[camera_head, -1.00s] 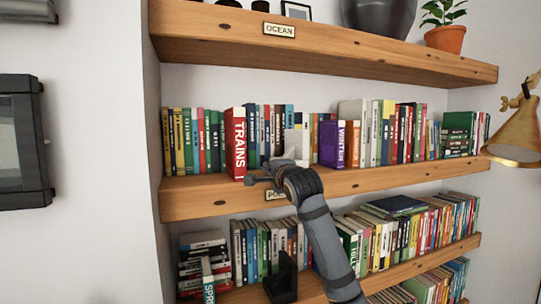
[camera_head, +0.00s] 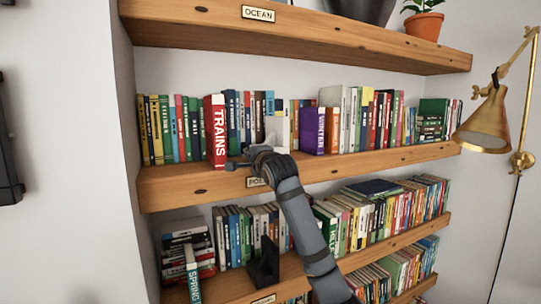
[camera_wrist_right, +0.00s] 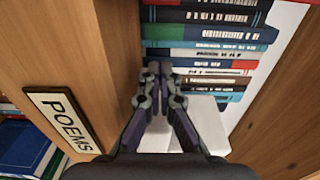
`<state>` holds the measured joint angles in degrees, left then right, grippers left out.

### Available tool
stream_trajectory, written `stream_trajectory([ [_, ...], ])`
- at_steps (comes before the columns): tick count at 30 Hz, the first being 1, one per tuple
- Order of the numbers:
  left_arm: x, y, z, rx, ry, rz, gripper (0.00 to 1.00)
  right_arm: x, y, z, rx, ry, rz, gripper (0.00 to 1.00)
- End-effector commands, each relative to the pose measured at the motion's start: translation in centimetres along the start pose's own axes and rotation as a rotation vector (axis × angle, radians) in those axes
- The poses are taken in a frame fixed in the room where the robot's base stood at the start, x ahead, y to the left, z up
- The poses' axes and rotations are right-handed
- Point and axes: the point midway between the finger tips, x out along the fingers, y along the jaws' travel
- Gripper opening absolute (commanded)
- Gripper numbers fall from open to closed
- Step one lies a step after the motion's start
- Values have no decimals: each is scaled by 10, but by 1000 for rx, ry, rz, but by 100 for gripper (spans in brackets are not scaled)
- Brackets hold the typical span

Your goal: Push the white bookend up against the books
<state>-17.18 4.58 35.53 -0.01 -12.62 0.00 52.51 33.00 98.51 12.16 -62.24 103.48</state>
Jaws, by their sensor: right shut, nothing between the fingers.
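The white bookend (camera_head: 276,126) stands on the middle shelf, just right of a row of thin books (camera_head: 245,118). Its lower part is hidden behind my right gripper in the head view. My right gripper (camera_head: 232,165) is shut and empty at the shelf's front edge, its fingers pointing left, below and in front of these books. In the right wrist view, the bookend (camera_wrist_right: 208,124) shows white beside my shut fingers (camera_wrist_right: 160,72), close to the books (camera_wrist_right: 205,50). I cannot tell whether gripper and bookend touch. My left gripper is not in view.
A purple book (camera_head: 311,131) and more books stand right of the bookend. The POEMS label (camera_wrist_right: 62,118) is on the shelf edge. A black bookend (camera_head: 264,263) stands on the shelf below. A brass lamp (camera_head: 488,122) hangs at right.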

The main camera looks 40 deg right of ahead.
Motion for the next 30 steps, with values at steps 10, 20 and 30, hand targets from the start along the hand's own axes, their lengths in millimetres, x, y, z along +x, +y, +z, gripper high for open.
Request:
stream_trajectory([
  [10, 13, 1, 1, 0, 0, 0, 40, 1, 2, -25, 0, 2, 0, 0],
  [20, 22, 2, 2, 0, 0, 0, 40, 2, 1, -49, -1, 2, 0, 0],
  [30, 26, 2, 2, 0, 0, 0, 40, 2, 0, -62, 0, 1, 0, 0],
])
